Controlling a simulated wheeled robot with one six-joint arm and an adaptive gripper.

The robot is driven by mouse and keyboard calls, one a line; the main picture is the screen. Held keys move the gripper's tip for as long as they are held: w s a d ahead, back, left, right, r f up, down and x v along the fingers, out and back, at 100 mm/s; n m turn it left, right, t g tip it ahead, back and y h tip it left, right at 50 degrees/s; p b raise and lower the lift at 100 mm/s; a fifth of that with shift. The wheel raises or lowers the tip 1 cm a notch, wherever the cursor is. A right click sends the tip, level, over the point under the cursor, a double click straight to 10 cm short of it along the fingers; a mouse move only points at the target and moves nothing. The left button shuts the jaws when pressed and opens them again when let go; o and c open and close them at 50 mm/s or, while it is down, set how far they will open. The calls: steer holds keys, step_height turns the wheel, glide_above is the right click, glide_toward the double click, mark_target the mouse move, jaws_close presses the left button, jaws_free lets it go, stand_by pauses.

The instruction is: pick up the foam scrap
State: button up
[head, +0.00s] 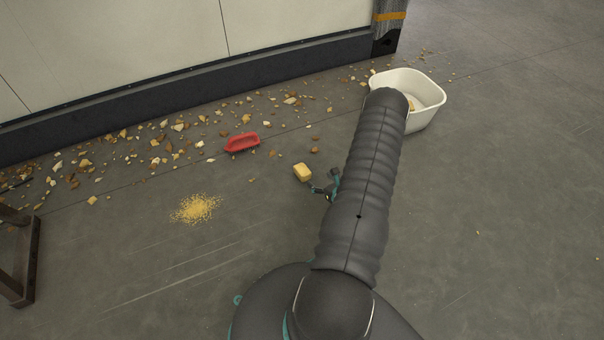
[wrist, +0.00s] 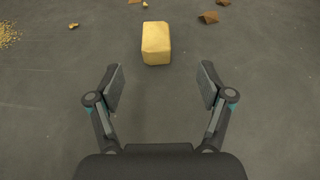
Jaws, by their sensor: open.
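The foam scrap (head: 303,172) is a small yellow block lying on the grey floor, left of my arm in the head view. In the wrist view the foam scrap (wrist: 156,43) lies just beyond the fingertips, roughly centred between them. My gripper (wrist: 160,88) is open and empty, with one finger on each side and bare floor between. In the head view my gripper (head: 326,187) shows only partly beside the scrap; the rest is hidden behind my arm.
A red scoop-like tray (head: 242,142) lies among many scattered chips along the wall. A white bin (head: 434,112) stands at the upper right, partly behind my arm. A pile of yellow crumbs (head: 196,209) lies left. The right floor is mostly clear.

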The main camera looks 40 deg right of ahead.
mark_target(304, 171)
steer(key=b+x, duration=0.1)
steer(key=x, duration=0.7)
steer(key=shift+w, duration=0.1)
steer(key=x, duration=0.4)
steer(key=shift+w+a+f+b, duration=0.15)
steer(key=shift+a+f+b, duration=0.2)
steer(key=shift+f, duration=0.15)
steer(key=shift+w+f, duration=0.1)
steer(key=shift+w, duration=0.25)
steer(key=c, duration=0.8)
